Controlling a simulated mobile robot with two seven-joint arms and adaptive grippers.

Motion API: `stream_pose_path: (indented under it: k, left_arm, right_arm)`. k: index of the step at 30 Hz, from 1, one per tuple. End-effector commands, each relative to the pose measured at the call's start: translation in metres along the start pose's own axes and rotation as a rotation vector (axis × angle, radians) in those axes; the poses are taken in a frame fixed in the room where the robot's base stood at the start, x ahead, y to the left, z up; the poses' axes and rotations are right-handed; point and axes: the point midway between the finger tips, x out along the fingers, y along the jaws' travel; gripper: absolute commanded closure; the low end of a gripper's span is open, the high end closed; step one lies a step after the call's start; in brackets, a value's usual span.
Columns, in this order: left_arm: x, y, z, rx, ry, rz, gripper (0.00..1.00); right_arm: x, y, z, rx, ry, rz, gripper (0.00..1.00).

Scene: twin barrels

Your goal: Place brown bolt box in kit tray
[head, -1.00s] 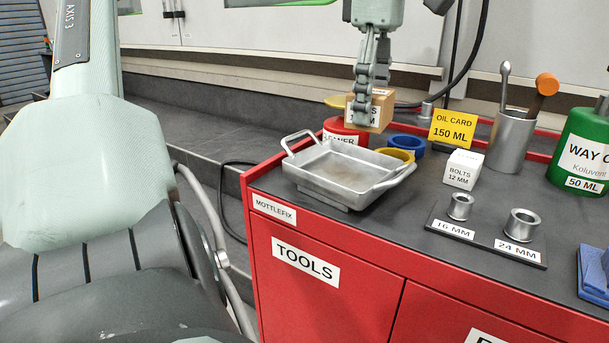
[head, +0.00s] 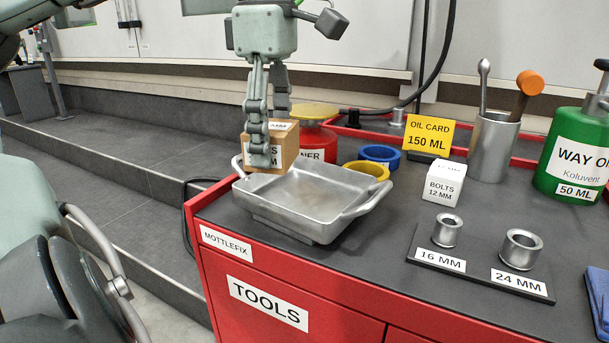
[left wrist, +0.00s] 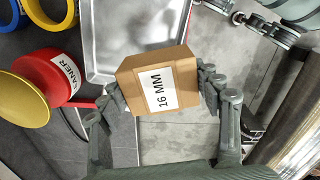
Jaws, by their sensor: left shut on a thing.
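The brown bolt box (head: 285,143) is held in my left gripper (head: 267,140), which is shut on it.
A red tin (head: 316,138) with a yellow lid stands behind the tray. Blue (head: 380,152) and yellow tape rolls lie beside it. A white bolt box (head: 443,184), a ring holder (head: 480,262), a tool cup (head: 492,148) and a green can (head: 575,155) stand to the right.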

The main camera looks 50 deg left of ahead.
Motion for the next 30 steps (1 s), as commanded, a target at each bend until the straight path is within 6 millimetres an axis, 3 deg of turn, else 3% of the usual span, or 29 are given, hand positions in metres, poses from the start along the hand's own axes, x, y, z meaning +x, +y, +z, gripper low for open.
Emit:
stream_pose_path:
  k: [9, 15, 21, 30]
  left_arm:
    - [0.029, 0.033, 0.036, 0.0, 0.001, 0.001, 0.79]
    - [0.042, 0.035, 0.038, 0.001, -0.001, 0.001, 0.79]
    - [0.069, 0.035, 0.037, 0.001, -0.001, 0.001, 0.79]
    - [0.071, 0.035, 0.037, -0.001, -0.002, 0.003, 0.79]
  right_arm:
    - [0.0, 0.002, 0.004, 0.0, -0.019, 0.004, 0.6]
    - [0.001, 0.001, 0.003, 0.0, -0.009, 0.002, 0.6]
    - [0.002, -0.008, -0.018, -0.001, 0.08, -0.017, 0.6]
    - [0.002, -0.009, -0.019, 0.0, 0.088, -0.019, 0.6]
